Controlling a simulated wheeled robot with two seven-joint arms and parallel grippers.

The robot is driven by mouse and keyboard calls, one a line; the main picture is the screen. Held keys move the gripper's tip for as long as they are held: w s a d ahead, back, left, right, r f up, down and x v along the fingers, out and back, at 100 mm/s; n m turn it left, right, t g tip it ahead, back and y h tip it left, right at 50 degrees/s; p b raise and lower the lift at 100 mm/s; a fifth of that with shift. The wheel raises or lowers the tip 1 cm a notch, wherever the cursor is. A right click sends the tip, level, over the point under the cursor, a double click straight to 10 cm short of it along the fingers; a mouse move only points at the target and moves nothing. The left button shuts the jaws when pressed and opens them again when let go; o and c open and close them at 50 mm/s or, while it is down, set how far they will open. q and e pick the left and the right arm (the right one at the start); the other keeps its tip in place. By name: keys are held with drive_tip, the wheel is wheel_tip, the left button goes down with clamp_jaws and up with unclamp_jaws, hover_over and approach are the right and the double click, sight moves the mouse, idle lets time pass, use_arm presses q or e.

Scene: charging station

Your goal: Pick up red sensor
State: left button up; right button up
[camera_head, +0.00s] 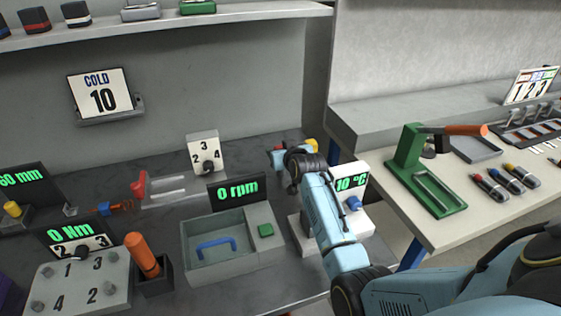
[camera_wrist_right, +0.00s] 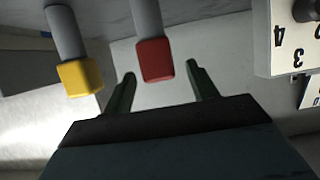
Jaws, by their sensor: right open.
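The red sensor, a grey cylinder with a square red end, shows in the right wrist view (camera_wrist_right: 154,60). It lies between and just beyond the two fingertips of my right gripper (camera_wrist_right: 161,74). The fingers are apart, and I see no grip on it. In the head view my right gripper (camera_head: 283,158) is at the back of the bench, left of a yellow-ended sensor (camera_head: 312,145). My arm and gripper largely hide the red sensor there. My left gripper is out of view.
The yellow sensor (camera_wrist_right: 80,77) stands close beside the left finger in the wrist view. A white dial box (camera_wrist_right: 290,40) is at the right there. The 0 rpm unit (camera_head: 236,190) and the 10 °C unit (camera_head: 350,184) stand in front on the bench.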

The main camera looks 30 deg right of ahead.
drive_tip(key=shift+b+x, duration=0.3)
drive_tip(key=shift+x, duration=0.9)
drive_tip(key=shift+w+d+f, duration=0.1)
drive_tip(key=shift+w+f, duration=0.05)
drive_tip(key=shift+w, duration=0.35)
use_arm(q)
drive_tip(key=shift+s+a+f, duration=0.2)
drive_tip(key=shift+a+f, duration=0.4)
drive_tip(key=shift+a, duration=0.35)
use_arm(e)
drive_tip(key=c, duration=1.1)
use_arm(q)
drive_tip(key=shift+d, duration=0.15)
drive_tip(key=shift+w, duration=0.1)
